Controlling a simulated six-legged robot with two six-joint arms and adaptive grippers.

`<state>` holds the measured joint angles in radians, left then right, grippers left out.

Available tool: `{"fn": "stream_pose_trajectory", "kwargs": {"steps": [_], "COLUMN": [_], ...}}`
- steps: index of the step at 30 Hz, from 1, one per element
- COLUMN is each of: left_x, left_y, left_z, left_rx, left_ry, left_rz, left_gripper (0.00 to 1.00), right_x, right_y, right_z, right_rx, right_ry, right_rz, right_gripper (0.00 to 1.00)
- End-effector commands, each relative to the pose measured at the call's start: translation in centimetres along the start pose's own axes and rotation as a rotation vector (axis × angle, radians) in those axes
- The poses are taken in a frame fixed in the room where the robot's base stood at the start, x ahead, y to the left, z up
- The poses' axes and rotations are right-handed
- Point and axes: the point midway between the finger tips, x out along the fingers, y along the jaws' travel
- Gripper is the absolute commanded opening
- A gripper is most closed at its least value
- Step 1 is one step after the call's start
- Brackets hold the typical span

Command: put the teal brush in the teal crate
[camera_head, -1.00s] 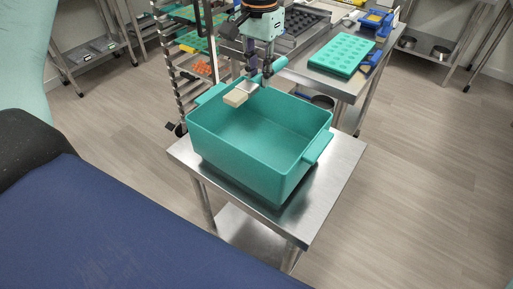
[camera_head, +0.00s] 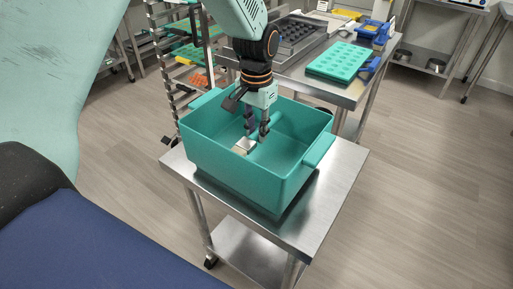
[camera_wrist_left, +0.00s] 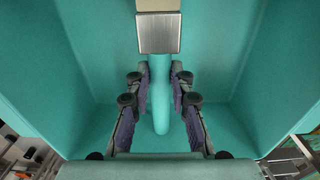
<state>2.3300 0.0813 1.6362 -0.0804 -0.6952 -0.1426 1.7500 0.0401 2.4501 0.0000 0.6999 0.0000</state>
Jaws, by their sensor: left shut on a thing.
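The teal crate (camera_head: 225,160) stands on a small steel table, open at the top. My left gripper (camera_head: 257,137) reaches down into it and is shut on the teal brush (camera_head: 278,125). In the left wrist view, the brush's teal handle (camera_wrist_left: 161,105) lies between the two fingers (camera_wrist_left: 160,85), and its metal ferrule (camera_wrist_left: 158,33) and pale bristles point to the top of the picture. The crate's walls (camera_wrist_left: 265,70) surround the brush there. I cannot tell whether the brush touches the crate floor. My right gripper is not in view.
The steel table (camera_head: 330,190) has bare top around the crate. A rack with trays (camera_head: 190,50) stands behind it on the left. Another steel table behind on the right holds a teal mould (camera_head: 340,61) and blue-handled tools (camera_head: 375,33). Floor is clear to the right.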

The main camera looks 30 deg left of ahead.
Motion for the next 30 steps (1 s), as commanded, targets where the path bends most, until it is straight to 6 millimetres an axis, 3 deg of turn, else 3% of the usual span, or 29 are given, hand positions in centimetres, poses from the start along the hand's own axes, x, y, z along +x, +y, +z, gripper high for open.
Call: {"fn": "stream_pose_trajectory", "kwargs": {"steps": [16, 27, 28, 30], "left_x": [5.8, 6.2, 6.2, 6.1], "left_y": [-0.2, -0.2, -0.2, -0.2], "left_z": [-0.1, -0.1, -0.2, -0.2], "left_rx": [0.000, 0.000, 0.000, 0.000], "left_ry": [0.000, 0.001, 0.001, 0.001], "left_rz": [0.000, 0.000, 0.000, 0.000], "left_gripper": [0.00, 0.00, 0.23, 0.29], "right_x": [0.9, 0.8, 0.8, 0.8], "right_y": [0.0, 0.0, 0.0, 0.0], "right_z": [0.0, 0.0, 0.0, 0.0], "right_rx": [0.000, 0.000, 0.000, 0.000], "right_ry": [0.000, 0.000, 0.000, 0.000], "right_rz": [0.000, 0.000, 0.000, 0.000], "right_gripper": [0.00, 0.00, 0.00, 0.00]}}
